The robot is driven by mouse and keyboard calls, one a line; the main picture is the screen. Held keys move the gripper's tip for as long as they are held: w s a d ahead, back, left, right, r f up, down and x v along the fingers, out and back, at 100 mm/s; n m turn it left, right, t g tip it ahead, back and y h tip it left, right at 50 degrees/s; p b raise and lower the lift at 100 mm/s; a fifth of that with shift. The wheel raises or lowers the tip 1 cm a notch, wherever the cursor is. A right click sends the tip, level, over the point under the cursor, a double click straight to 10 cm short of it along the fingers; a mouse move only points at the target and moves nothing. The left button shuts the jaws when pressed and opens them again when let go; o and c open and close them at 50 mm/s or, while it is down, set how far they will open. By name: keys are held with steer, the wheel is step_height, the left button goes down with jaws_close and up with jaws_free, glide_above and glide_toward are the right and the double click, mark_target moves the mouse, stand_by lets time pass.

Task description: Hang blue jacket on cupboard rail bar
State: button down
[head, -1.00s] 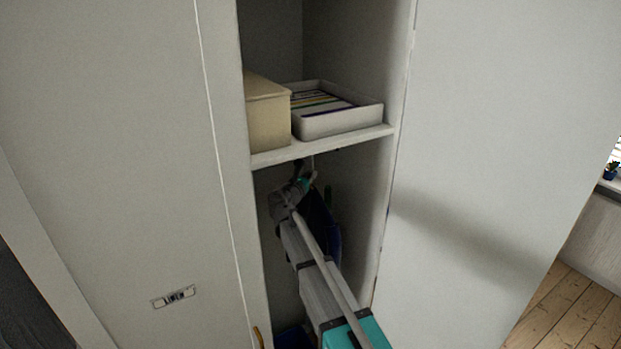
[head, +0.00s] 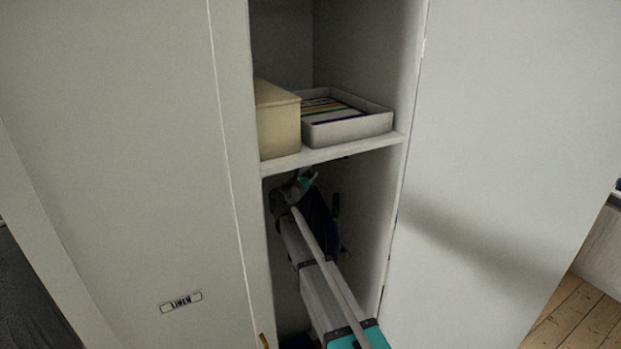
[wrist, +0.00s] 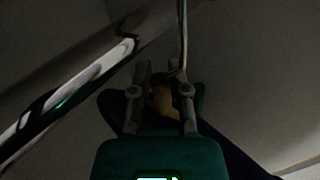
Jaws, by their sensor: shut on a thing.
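The dark blue jacket (head: 320,222) hangs in the lower cupboard compartment, partly behind my arm. Its dark shoulders (wrist: 240,152) spread to both sides in the wrist view. My gripper (head: 304,178) is just below the shelf; in the wrist view its fingers (wrist: 165,92) are shut on the brown hanger (wrist: 162,98) of the jacket. The thin metal hanger hook (wrist: 183,38) rises above the fingers and leaves the top of the picture. The shiny rail bar (wrist: 75,82) runs diagonally left of the hook. I cannot tell whether they touch. The shelf hides the rail in the head view.
The shelf (head: 345,148) above holds a beige box (head: 278,120) and a white tray (head: 350,127) of files. An open door (head: 500,150) stands at right; a labelled panel (head: 150,200) is at left. A dark blue thing is low in the compartment, mostly hidden.

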steer(key=shift+w+a, duration=0.3)
steer(key=shift+w, duration=0.2)
steer(key=shift+s+f+b, duration=0.15)
steer(key=shift+f+b, duration=1)
steer(key=c, duration=0.5)
jaws_free()
steer(key=shift+c, duration=0.2)
